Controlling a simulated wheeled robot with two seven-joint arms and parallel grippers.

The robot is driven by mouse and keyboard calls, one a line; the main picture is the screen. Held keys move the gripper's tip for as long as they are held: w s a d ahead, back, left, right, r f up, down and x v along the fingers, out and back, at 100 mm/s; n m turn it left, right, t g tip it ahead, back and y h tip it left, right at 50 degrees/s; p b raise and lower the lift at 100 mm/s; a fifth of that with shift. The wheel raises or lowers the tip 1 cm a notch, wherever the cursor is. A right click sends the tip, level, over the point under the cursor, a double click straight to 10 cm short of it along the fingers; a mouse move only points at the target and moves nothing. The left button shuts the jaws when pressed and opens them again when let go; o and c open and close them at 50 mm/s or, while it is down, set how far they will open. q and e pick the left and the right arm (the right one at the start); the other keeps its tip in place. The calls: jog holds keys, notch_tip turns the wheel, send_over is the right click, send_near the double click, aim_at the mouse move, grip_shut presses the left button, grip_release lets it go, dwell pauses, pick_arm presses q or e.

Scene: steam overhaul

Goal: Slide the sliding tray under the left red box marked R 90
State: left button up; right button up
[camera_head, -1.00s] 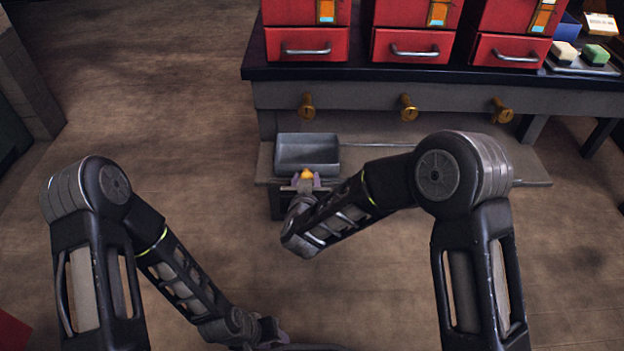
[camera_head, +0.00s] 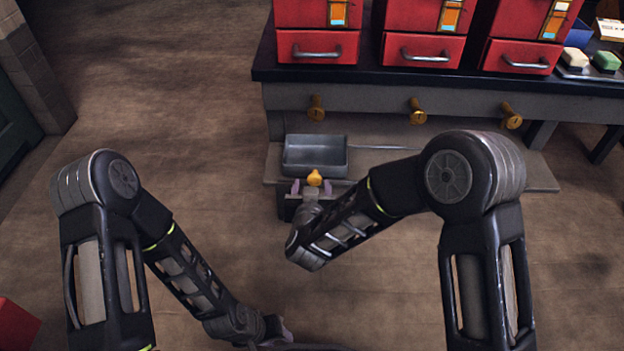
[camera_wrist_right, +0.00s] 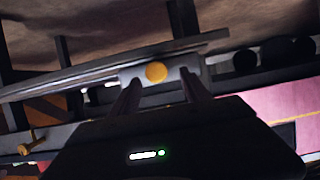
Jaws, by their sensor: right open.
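The grey sliding tray (camera_head: 288,158) sits on the low shelf, below the left red box (camera_head: 318,47). The box's marking is not readable. A yellow knob (camera_head: 314,178) is at the tray's near side. My right gripper (camera_head: 312,187) is open just in front of the knob, its fingertips apart on either side. In the right wrist view the knob (camera_wrist_right: 156,72) shows on a pale plate between and beyond the fingers, with no finger seen touching it. My left gripper (camera_head: 284,333) hangs low at the bottom edge, well away from the tray; its jaws are unclear.
Two more red boxes (camera_head: 424,50) (camera_head: 518,57) stand on the dark bench to the right. Several brass knobs (camera_head: 417,111) jut from the bench front above the shelf. A rail (camera_head: 385,147) runs right from the tray.

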jog(key=p+v, duration=0.1)
jog(key=v, duration=0.3)
jog(key=shift+s+r, duration=0.15)
jog(key=shift+s, duration=0.1)
